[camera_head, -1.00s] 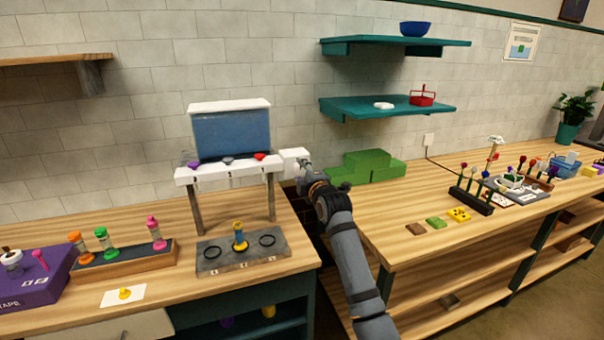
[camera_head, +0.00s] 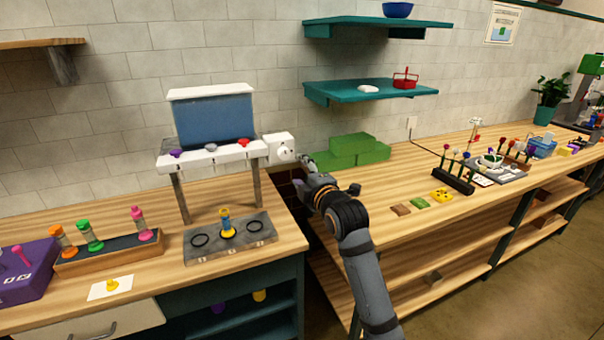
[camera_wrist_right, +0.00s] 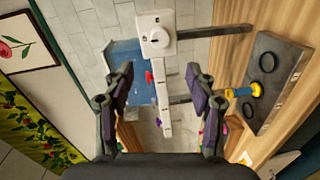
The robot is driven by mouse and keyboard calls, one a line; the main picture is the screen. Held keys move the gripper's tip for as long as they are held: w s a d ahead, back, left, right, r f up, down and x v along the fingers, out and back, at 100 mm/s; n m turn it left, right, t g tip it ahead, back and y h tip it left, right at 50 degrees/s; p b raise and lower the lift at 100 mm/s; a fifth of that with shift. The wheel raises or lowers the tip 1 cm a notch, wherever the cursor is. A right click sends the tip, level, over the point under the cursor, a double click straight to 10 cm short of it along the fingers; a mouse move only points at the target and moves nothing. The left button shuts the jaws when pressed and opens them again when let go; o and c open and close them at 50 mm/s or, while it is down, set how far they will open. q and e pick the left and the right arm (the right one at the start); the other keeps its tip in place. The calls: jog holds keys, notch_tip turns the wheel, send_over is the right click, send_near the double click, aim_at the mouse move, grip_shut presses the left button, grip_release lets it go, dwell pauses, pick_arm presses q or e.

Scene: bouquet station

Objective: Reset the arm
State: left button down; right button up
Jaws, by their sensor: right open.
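My right arm enters the head view from the bottom, and its right gripper (camera_head: 303,172) is beside the white dial box (camera_head: 281,149) at the right end of the dispenser stand. In the right wrist view the gripper (camera_wrist_right: 160,78) has its two dark fingers spread wide with nothing between them. The dial box (camera_wrist_right: 155,34) shows beyond the fingers there, apart from them. The dispenser (camera_head: 212,154) has a blue tank (camera_head: 213,122) and purple, grey and red knobs. A yellow-and-blue vial (camera_head: 226,222) stands upright on the middle spot of the grey tray (camera_head: 267,237). My left gripper is out of view.
Green blocks (camera_head: 355,150) lie on the right counter behind my gripper. A gap separates the two counters. A rack with several vials (camera_head: 110,252) and a purple box (camera_head: 28,275) stand at left. Teal shelves (camera_head: 370,92) hang above.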

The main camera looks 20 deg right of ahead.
jog(key=shift+s, duration=0.25)
notch_tip(320, 180, down, 26)
jog(key=d+m+g, duration=0.2)
jog(key=m+g, duration=0.3)
jog(key=s+d+f+m+g+h, duration=0.15)
jog(key=s+f, duration=0.25)
jog(key=f, duration=0.6)
jog(key=s+f+m+g+y, duration=0.15)
jog(key=s+f, duration=0.25)
jog(key=f, duration=0.7)
jog(key=s+d+f+m+g+h, duration=0.1)
jog(key=s+f+m+g, duration=0.4)
jog(key=s+f, duration=1.65)
jog(key=s+f+m+g, duration=0.1)
jog(key=s+f, duration=0.2)
jog(key=s, duration=0.9)
jog(key=s+f+m+g, duration=0.2)
jog(key=s+f, duration=0.1)
jog(key=s, duration=0.9)
jog(key=shift+s+d+m, duration=0.25)
jog(key=shift+d+m, duration=0.05)
jog(key=shift+d, duration=0.15)
